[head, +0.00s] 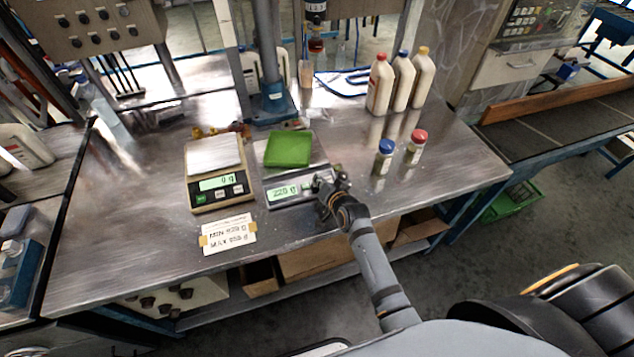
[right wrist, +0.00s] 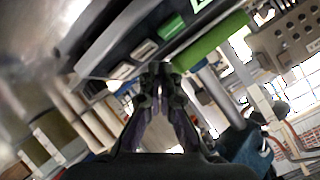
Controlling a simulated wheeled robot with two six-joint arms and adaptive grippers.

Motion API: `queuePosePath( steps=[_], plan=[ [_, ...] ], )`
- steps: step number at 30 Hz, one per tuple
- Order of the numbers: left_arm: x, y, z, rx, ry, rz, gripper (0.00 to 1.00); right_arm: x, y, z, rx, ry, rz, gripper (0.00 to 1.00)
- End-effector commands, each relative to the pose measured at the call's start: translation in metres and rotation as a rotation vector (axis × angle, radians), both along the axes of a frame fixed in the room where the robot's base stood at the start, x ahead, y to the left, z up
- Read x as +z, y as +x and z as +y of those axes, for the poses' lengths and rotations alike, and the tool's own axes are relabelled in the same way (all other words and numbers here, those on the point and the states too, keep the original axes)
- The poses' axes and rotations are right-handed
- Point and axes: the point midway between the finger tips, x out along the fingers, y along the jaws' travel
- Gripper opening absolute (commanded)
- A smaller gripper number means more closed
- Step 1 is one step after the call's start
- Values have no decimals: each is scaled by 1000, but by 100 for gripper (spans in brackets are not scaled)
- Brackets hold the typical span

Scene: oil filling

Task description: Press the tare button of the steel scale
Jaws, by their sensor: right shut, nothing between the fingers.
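My right gripper (head: 326,186) is shut and empty, at the right end of this scale's front panel, and covers part of the buttons. In the right wrist view the shut fingertips (right wrist: 160,70) are close to the scale's front panel (right wrist: 125,40). Contact with a button cannot be told. My left gripper is in neither view.
A beige scale (head: 215,172) with an empty pan stands to the left, reading about 0 g. A paper label (head: 228,234) lies before it. A blue-capped jar (head: 383,158) and a red-capped jar (head: 415,148) stand to the right, with white bottles (head: 402,80) behind.

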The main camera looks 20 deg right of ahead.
Motion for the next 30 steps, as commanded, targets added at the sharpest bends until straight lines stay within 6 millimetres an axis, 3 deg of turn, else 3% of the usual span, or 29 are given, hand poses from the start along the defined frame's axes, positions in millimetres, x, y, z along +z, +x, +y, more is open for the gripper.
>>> queuePosePath(
  steps=[30],
  plan=[
    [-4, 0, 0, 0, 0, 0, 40, -11, 4, 0, 0, 0, 0, 0]
  ],
)
